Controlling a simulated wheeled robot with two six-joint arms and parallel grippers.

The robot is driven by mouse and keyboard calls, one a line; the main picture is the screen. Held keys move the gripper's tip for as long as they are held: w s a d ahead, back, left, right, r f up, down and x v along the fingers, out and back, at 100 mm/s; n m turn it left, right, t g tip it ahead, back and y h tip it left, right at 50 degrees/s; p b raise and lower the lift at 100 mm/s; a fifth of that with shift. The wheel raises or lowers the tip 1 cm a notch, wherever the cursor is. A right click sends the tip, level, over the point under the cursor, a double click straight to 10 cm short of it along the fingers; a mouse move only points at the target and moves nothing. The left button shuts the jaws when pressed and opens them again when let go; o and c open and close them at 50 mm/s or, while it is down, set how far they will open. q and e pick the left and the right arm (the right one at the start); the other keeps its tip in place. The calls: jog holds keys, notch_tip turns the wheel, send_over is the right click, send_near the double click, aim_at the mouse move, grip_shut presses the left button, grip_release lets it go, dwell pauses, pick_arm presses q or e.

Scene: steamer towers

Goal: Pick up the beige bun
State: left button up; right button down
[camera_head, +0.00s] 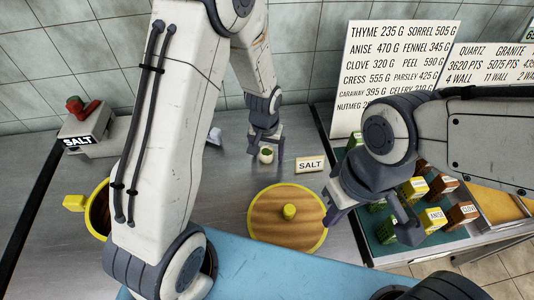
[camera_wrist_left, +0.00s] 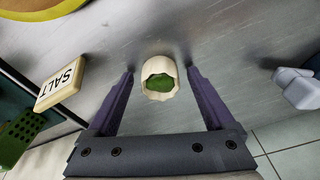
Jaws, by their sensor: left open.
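The beige bun (camera_head: 266,155) is small and pale with a green filling showing on top. It stands on the grey metal counter in the head view, and it also shows in the left wrist view (camera_wrist_left: 159,80). My left gripper (camera_head: 267,150) is open, with one finger on each side of the bun and gaps visible between fingers and bun in the wrist view. My right gripper (camera_head: 372,222) is open and empty, over the edge of the spice rack at the right.
A SALT label (camera_head: 311,164) stands just right of the bun. A round yellow-rimmed wooden lid (camera_head: 265,222) lies in front. A salt box (camera_head: 88,134) is at the left. Spice boxes (camera_head: 436,217) fill the rack at the right. A list board (camera_head: 396,62) stands behind.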

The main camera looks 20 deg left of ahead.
aim_at(267, 149)
pick_arm(q)
grip_shut()
dwell(0.3)
jog(key=shift+r+p, duration=0.4)
jog(key=shift+r, duration=0.05)
notch_tip(267, 149, up, 4)
jog(key=p, duration=0.3)
jog(key=shift+f, duration=0.25)
jog(key=s+d+r+p, duration=0.2)
jog(key=s+d+r, duration=0.4)
jog(key=d, duration=0.3)
jog(key=shift+s+d+r, duration=0.2)
jog(key=shift+s+r, duration=0.1)
jog(key=shift+s, duration=0.15)
